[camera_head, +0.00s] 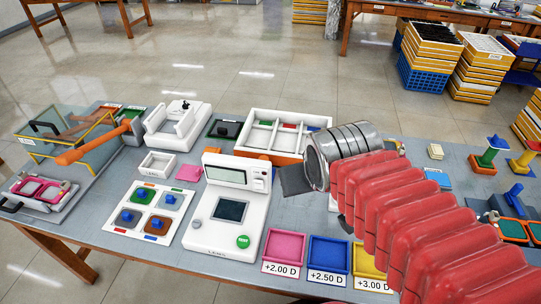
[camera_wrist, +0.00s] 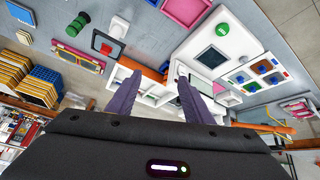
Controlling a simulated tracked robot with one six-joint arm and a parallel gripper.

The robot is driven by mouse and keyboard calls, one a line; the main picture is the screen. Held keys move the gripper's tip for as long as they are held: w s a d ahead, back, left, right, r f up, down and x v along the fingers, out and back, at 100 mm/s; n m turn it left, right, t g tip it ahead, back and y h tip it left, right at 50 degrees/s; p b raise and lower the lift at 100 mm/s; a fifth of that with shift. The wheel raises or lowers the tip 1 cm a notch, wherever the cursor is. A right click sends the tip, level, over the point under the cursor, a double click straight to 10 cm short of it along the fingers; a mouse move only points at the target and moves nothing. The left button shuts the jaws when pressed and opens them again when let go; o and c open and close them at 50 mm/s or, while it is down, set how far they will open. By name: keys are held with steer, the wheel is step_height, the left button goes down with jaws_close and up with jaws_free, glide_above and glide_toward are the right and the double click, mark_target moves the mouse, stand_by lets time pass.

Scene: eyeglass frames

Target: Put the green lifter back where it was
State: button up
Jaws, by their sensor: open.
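My gripper (camera_wrist: 151,82) is open, with its two purple fingers apart and nothing seen between them. In the head view its dark finger (camera_head: 297,180) shows beyond my grey wrist, above the table in front of the compartment tray. My arm seems to hide that spot in the head view. A green piece (camera_head: 487,157) on an orange base stands at the table's right.
The white compartment tray (camera_head: 248,117) is behind my gripper. The white meter (camera_head: 232,212) stands left of it. A panel with coloured knobbed squares (camera_head: 116,211) lies further left. Pink (camera_head: 285,246) and blue (camera_head: 328,254) trays line the front edge. A yellow piece (camera_head: 524,160) stands far right.

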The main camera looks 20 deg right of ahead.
steer(key=s+a+y, duration=0.1)
steer(key=s+a, duration=0.3)
steer(key=shift+a+r+n+g, duration=0.3)
steer(key=shift+a+r+n, duration=0.05)
steer(key=shift+a+n, duration=0.05)
steer(key=shift+c, duration=0.6)
steer(key=shift+c, duration=0.9)
steer(key=shift+d, duration=0.15)
steer(key=shift+c, duration=0.5)
